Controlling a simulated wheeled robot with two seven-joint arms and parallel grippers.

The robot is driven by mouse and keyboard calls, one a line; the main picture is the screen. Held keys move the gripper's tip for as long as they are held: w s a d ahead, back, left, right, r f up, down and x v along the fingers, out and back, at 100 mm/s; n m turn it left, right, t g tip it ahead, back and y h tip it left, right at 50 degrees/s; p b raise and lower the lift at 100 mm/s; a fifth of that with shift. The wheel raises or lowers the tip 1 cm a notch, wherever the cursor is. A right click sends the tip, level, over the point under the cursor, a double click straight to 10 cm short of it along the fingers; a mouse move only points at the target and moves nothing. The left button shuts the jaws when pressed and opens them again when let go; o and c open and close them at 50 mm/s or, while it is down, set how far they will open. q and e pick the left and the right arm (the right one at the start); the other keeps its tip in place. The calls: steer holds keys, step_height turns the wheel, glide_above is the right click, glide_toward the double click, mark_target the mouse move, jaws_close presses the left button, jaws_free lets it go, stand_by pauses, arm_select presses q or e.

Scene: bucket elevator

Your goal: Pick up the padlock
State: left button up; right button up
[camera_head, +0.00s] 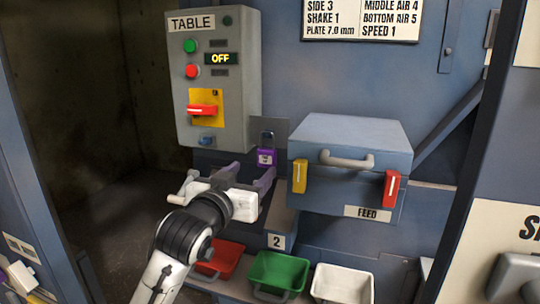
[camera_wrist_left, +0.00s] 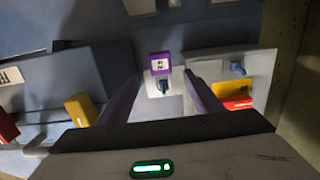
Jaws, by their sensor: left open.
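The purple padlock (camera_head: 266,157) with a small white label hangs at a grey plate between the TABLE control box and the FEED box. My left gripper (camera_head: 249,175) is open in front of and slightly below it, with its purple fingers pointing toward the panel. In the left wrist view the padlock (camera_wrist_left: 160,66) appears between and beyond the two spread fingers (camera_wrist_left: 162,97), its dark shackle below its body in that view. No contact between fingers and padlock can be seen. My right gripper is not in view.
The TABLE control box (camera_head: 244,100) with a red switch (camera_head: 203,110) is up and left. The FEED box (camera_head: 350,150), with a handle and yellow and red latches, stands close on the right. Red, green (camera_head: 278,273) and white bins sit below.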

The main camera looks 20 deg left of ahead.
mark_target(265, 153)
arm_select(q)
steer(key=shift+w+d+r+p, duration=0.15)
steer(key=shift+w+p, duration=0.1)
steer(key=shift+w, duration=2.1)
steer(key=shift+w+a+r+p, duration=0.15)
steer(key=shift+w+p, duration=0.1)
steer(key=shift+w, duration=2.05)
steer(key=shift+d, duration=0.1)
steer(key=c, duration=1.2)
steer(key=shift+r, duration=0.15)
